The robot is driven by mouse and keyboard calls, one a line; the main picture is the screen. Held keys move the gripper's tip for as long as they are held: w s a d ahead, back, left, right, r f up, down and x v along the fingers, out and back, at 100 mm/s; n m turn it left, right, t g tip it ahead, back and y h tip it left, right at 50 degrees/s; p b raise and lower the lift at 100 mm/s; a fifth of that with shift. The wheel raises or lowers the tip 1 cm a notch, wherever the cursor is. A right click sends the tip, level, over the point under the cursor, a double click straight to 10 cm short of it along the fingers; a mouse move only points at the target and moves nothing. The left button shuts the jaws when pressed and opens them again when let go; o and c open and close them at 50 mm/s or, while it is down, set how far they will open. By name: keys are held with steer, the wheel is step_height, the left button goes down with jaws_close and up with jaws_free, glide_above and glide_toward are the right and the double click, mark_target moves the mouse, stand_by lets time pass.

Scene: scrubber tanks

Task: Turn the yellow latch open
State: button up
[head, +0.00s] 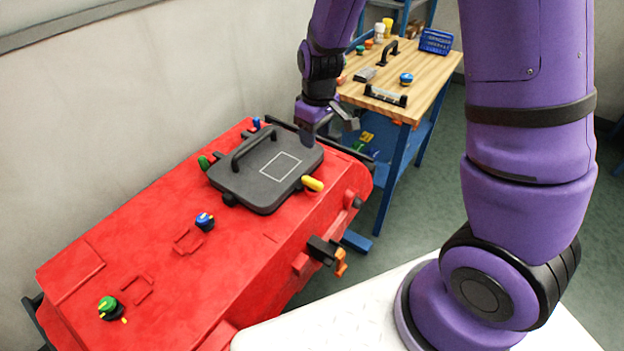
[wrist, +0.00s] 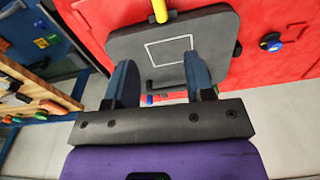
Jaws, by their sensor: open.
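The yellow latch (head: 313,184) sits at the near right edge of the dark grey lid (head: 255,190) on the red tank. It also shows at the top edge of the wrist view (wrist: 159,11), partly cut off, beside the lid. My gripper (head: 330,124) is open and empty above the far right end of the lid, apart from the latch. In the wrist view its two fingers (wrist: 159,66) are spread wide, with the lid beyond them.
The lid has a black handle (head: 254,146), a green latch (head: 204,163) and a blue latch (head: 256,123). Blue (head: 204,221) and green (head: 109,306) knobs and an orange valve handle (head: 341,262) are on the tank. A wooden workbench (head: 430,75) with small items stands behind.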

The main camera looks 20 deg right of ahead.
glide_toward(312, 180)
steer(key=shift+n, duration=0.4)
step_height(312, 180, down, 10)
steer(key=shift+w+a+r, duration=0.1)
steer(key=shift+a+r, duration=0.05)
jaws_close()
